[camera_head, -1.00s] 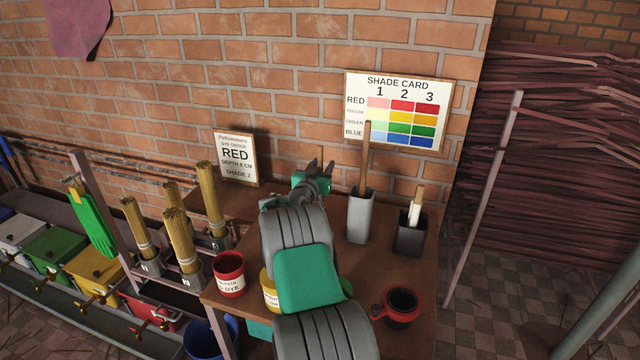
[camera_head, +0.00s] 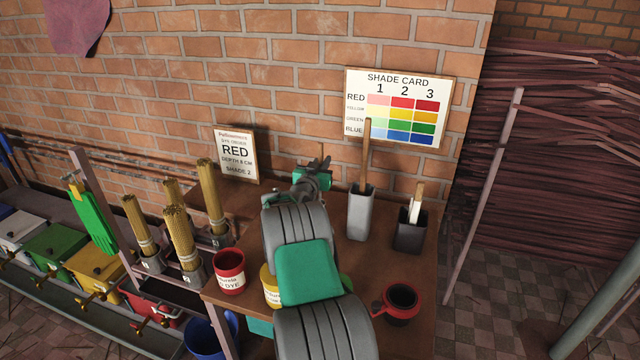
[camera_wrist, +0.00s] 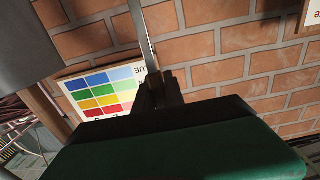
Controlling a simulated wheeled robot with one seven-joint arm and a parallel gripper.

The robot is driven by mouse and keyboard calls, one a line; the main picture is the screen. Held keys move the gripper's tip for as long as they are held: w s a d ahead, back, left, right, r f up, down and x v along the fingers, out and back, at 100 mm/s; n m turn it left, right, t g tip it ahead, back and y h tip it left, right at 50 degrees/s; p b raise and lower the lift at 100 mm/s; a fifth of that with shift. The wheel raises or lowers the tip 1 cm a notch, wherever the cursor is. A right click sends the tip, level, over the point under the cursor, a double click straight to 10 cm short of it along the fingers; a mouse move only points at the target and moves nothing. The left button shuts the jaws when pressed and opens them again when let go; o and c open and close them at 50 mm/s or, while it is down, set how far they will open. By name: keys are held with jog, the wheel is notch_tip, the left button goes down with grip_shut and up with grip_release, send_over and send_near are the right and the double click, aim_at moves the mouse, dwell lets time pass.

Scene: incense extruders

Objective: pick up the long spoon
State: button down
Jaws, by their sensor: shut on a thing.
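The long spoon shows in the wrist view as a thin grey metal shaft (camera_wrist: 143,38), running from between my fingertips to the top edge of the picture. My gripper (camera_wrist: 158,92) is shut on this shaft. In the head view my gripper (camera_head: 318,174) is above the back of the brown table, near the brick wall. A thin brownish tip of the spoon (camera_head: 322,151) rises just above it. The spoon's bowl and lower end are hidden in the head view by my arm and lie outside the wrist view.
A grey holder (camera_head: 360,215) with a wooden stick and a dark holder (camera_head: 409,236) stand to the right. The red dye pot (camera_head: 229,275) and yellow dye pot (camera_head: 270,290) are in front. A red-rimmed cup (camera_head: 401,313) is at front right. The shade card (camera_head: 397,108) is behind.

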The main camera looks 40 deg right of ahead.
jog(key=shift+r, duration=0.1)
dwell(0.3)
jog(key=shift+a+r+b, duration=0.15)
jog(key=shift+r+b, duration=0.05)
jog(key=shift+b, duration=0.15)
notch_tip(320, 180, up, 11)
jog(key=b, duration=0.1)
jog(key=b+v, duration=0.4)
jog(key=v, duration=1.5)
jog(key=shift+s+a, duration=0.25)
